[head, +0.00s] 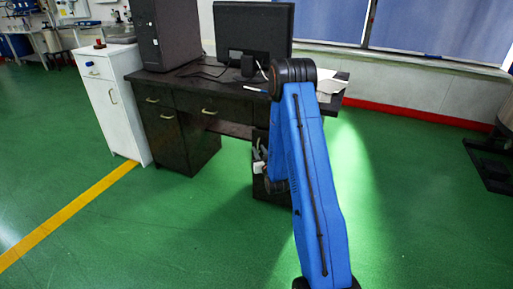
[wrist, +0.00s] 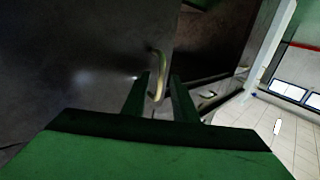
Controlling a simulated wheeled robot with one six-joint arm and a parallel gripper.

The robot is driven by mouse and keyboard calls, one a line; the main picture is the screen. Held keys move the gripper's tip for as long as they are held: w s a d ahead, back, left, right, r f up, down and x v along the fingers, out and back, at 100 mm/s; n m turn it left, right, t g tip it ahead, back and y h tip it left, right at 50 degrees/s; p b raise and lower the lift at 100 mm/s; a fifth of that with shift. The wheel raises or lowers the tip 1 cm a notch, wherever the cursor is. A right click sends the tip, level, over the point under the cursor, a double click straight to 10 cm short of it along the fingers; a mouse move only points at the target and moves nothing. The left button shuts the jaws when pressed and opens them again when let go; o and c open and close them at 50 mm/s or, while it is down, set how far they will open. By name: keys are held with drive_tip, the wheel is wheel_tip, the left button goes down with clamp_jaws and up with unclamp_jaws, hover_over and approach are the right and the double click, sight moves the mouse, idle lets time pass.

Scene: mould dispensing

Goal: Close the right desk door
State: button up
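The dark desk (head: 215,101) stands in the middle of the head view. Its right cabinet is mostly hidden behind my blue arm, so I cannot tell there how far the right door is open. In the wrist view a dark panel (wrist: 85,60) fills the left and carries a curved brass handle (wrist: 157,76). My gripper (wrist: 160,88) has its two dark green fingers apart, one on each side of the handle, with gaps visible. I cannot tell whether either finger touches it. In the head view my gripper is largely hidden behind the arm.
A computer tower (head: 165,35) and a monitor (head: 253,32) stand on the desk. A white cabinet (head: 112,105) adjoins its left side.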

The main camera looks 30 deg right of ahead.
drive_tip(key=shift+w, duration=0.2)
drive_tip(key=shift+c, duration=0.6)
clamp_jaws()
idle(0.8)
